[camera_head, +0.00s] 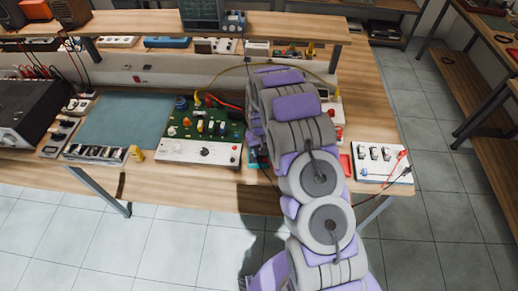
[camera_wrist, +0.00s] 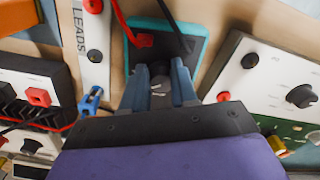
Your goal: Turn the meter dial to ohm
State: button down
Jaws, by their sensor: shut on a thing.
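The meter, with a teal case and a dark face, lies on the bench in the wrist view (camera_wrist: 198,22). A red and a black lead are plugged into it. My gripper (camera_wrist: 160,78) reaches over the meter face, its two blue-grey fingers closed around the dial. The dial is mostly hidden between the fingers, so its setting and the ohm mark cannot be read. In the head view my arm covers most of the meter; a sliver of teal (camera_head: 253,160) shows beside it, and the gripper is hidden.
A circuit board with a white knob panel (camera_head: 198,151) stands close left of the arm. In the wrist view a white LEADS strip (camera_wrist: 95,70) with sockets and a blue clip (camera_wrist: 91,100) is near the fingers. A white switch box (camera_head: 382,163) sits at the bench's right end.

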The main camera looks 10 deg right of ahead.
jog(key=m, duration=1.1)
jog(key=shift+s+m, duration=0.1)
jog(key=shift+m, duration=0.4)
jog(key=c, duration=0.9)
grip_release()
jog(key=shift+d, duration=0.15)
jog(key=shift+o, duration=0.2)
jog(key=shift+r, duration=0.1)
jog(key=shift+r, duration=0.3)
notch_tip(320, 180, up, 16)
jog(key=shift+r+p, duration=0.25)
jog(key=shift+p, duration=0.2)
